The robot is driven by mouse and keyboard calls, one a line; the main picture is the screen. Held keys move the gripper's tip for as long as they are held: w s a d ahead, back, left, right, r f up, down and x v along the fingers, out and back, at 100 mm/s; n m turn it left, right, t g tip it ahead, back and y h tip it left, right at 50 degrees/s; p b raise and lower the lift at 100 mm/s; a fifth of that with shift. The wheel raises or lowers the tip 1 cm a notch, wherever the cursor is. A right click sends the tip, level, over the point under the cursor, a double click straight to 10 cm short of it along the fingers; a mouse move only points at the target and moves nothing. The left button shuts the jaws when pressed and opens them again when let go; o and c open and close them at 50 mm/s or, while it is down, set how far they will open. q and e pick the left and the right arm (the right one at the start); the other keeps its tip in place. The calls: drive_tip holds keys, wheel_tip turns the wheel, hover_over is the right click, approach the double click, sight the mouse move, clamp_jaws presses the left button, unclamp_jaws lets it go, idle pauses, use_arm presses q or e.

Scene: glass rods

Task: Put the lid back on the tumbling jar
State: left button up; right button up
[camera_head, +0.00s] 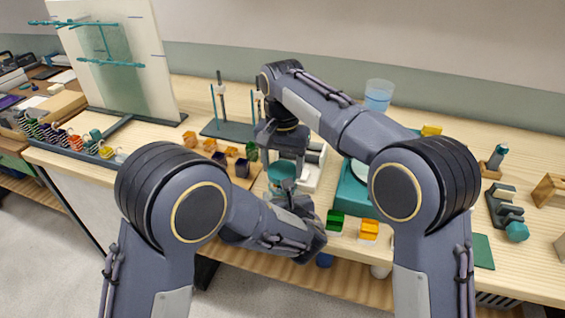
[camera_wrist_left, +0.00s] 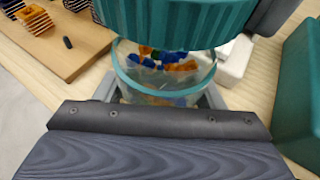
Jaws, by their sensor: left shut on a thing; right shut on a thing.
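The tumbling jar (camera_wrist_left: 165,92) is clear with a teal rim and holds orange, blue and green glass pieces. It stands upright between the fingers of my left gripper (camera_wrist_left: 160,98), which is shut on it. In the head view, my left gripper (camera_head: 287,188) and forearm mostly hide the jar. The ribbed teal lid (camera_wrist_left: 185,22) is above the jar in the left wrist view and covers the far part of its rim. The lid also shows in the head view (camera_head: 284,176), under my right gripper (camera_head: 286,160), which is shut on it. The exact gap is unclear.
A white device (camera_head: 313,172) and a teal box (camera_head: 350,192) stand close on the right. Green (camera_head: 336,217) and orange (camera_head: 369,229) bins sit near the front edge. A wooden board (camera_head: 247,178) with small coloured holders is on the left. A rod stand (camera_head: 222,110) is behind.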

sight(282, 194)
drive_tip(key=shift+f, duration=0.75)
drive_tip(key=shift+f, duration=0.55)
use_arm(q)
clamp_jaws()
use_arm(e)
drive_tip(key=m, duration=2.7)
